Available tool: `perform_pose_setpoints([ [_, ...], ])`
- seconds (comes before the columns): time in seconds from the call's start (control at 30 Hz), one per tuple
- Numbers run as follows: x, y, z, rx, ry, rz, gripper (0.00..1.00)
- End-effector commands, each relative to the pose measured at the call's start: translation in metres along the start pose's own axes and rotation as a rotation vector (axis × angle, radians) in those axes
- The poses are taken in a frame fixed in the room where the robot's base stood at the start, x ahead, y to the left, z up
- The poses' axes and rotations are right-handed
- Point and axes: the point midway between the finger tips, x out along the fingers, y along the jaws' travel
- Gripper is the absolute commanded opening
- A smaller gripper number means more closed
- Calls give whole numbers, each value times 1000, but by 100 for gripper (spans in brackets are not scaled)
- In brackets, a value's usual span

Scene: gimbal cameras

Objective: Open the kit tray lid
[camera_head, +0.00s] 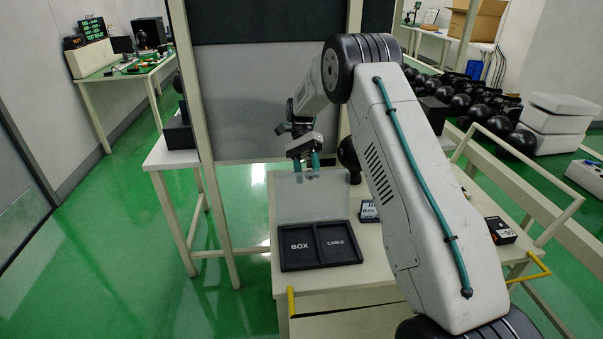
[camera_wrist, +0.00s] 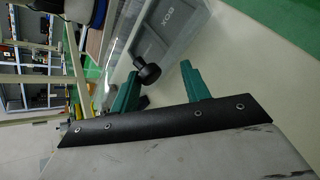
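The black kit tray (camera_head: 320,264) lies on the cart top, with compartments marked BOX and CABLE. Its clear lid (camera_head: 312,200) stands raised at the tray's back edge in the head view. The lid also shows as a see-through panel in the wrist view (camera_wrist: 165,32), with a black knob (camera_wrist: 147,70) on its edge. My gripper (camera_head: 306,166) is at the lid's upper edge. In the wrist view its teal fingers (camera_wrist: 162,88) are apart, with the knob near the left finger and a gap to the right finger. I cannot tell whether the left finger touches the knob.
A small dark labelled box (camera_head: 369,211) sits right of the tray, and a black box (camera_head: 501,230) lies farther right on the cart (camera_head: 350,283). A frame post and panel stand close behind my gripper. Green floor is clear at left.

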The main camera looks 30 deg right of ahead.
Motion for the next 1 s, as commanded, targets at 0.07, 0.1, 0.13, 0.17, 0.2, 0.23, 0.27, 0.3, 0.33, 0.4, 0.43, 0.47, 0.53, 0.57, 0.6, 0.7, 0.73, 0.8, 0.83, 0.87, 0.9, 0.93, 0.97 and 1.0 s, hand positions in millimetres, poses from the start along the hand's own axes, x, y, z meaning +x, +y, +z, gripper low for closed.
perform_pose_setpoints([
  [0.07,0,1,-1,1,-1,0,47],
  [0.1,0,1,-1,1,-1,0,47],
  [0.13,0,1,-2,2,-1,0,47],
  [0.17,0,1,-2,2,-1,0,47],
  [0.2,0,2,-1,2,0,0,47],
  [0.23,-1,2,-1,2,0,0,47],
  [0.27,-2,3,0,2,0,0,47],
  [0.3,-4,4,1,2,0,-1,47],
  [0.33,-6,6,2,3,0,-2,47],
  [0.4,-12,11,6,3,0,-4,47],
  [0.43,-15,13,9,3,0,-4,47],
  [0.47,-18,16,11,3,0,-4,47],
  [0.53,-26,21,18,2,0,-5,47],
  [0.57,-20,25,20,3,-2,-2,47],
  [0.6,-14,29,23,3,-3,-1,47],
  [0.7,0,39,28,3,-3,0,47],
  [0.73,4,43,30,3,-3,1,47],
  [0.8,16,52,33,4,-3,2,47],
  [0.83,22,56,35,5,-3,2,47],
  [0.87,27,60,37,5,-2,1,47],
  [0.9,35,66,39,6,-3,2,47],
  [0.93,40,70,41,6,-2,1,47],
  [0.97,46,75,43,7,-2,1,47],
  [1.0,53,81,46,7,-2,1,47],
])
